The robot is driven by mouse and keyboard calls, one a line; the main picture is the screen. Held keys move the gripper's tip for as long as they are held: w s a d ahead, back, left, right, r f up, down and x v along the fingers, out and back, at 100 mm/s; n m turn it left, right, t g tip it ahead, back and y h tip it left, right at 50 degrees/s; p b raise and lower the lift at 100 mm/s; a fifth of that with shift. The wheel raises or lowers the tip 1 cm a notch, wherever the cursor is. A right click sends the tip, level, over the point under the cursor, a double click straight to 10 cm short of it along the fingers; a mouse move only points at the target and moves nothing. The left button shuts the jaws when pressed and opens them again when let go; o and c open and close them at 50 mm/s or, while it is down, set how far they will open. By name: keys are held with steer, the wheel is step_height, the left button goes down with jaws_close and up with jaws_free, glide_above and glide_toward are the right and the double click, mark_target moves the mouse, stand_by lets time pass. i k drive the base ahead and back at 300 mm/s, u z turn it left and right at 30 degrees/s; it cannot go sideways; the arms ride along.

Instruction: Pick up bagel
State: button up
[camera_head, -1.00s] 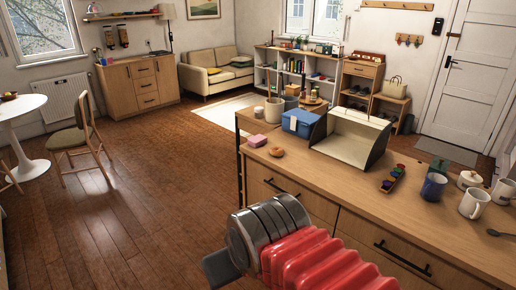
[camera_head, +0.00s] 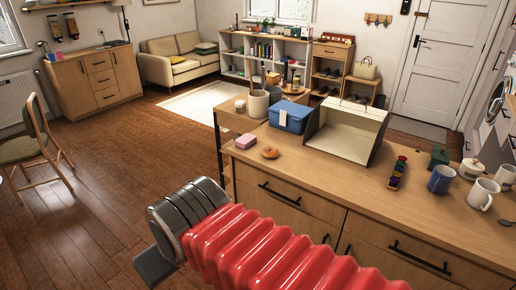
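A small brown ring-shaped bagel (camera_head: 270,153) lies on the wooden counter (camera_head: 330,178), near its left end and front edge. A pink block (camera_head: 246,141) lies just left of and behind it. My arm reaches in from the bottom of the view, with a red ribbed sleeve and a grey metal wrist. The dark end piece of my gripper (camera_head: 155,266) shows at the lower left, in front of the counter and apart from the bagel. Its fingers cannot be made out, so I cannot tell whether it is open or shut.
A blue lidded box (camera_head: 290,117) and an open cream bin (camera_head: 345,133) stand behind the bagel. A chair (camera_head: 38,145) stands on the open floor at left.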

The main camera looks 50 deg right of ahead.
mark_target(269, 153)
steer(key=z, duration=0.45)
steer(key=i, duration=1.05)
steer(key=z, duration=0.6)
